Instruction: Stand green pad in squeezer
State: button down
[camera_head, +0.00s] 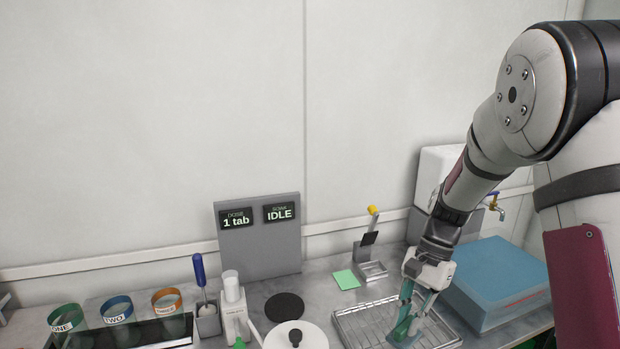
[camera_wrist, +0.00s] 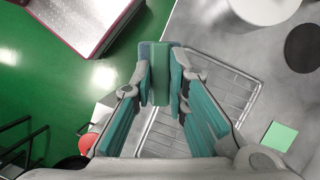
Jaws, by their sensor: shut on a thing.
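My gripper (camera_head: 412,318) reaches down over the wire rack. In the wrist view my gripper (camera_wrist: 161,76) is shut on a green pad (camera_wrist: 160,72), seen nearly edge-on between the teal fingers. In the head view the green pad (camera_head: 403,325) is partly hidden by the fingers, low over the rack; I cannot tell whether it touches it. What looks like the squeezer (camera_head: 371,270), a small metal stand with a yellow-tipped lever and shallow tray, stands behind and left of my gripper. It is empty as far as I can see.
The wire rack (camera_head: 352,318) lies on the grey counter. A flat light-green square (camera_head: 346,279) lies left of the squeezer. A blue-topped box (camera_head: 495,275) is close on the right. A black disc (camera_head: 284,307), a white round lid (camera_head: 310,338) and a dispenser (camera_head: 233,300) stand left.

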aim_at(403, 340)
jog(key=f+n, duration=0.1)
jog(key=n, duration=0.1)
jog(key=f+n+g+h+p, duration=0.1)
jog(key=n, duration=0.1)
jog(key=f+n+h, duration=0.1)
jog(key=n, duration=0.1)
jog(key=shift+s+a+f+n+g+p, duration=0.25)
jog(key=shift+f+n+g+p, duration=0.05)
jog(key=shift+f+n+p, duration=0.1)
jog(key=f+n, duration=0.1)
jog(key=n+h, duration=0.1)
jog(key=n, duration=0.1)
jog(key=shift+f, duration=0.4)
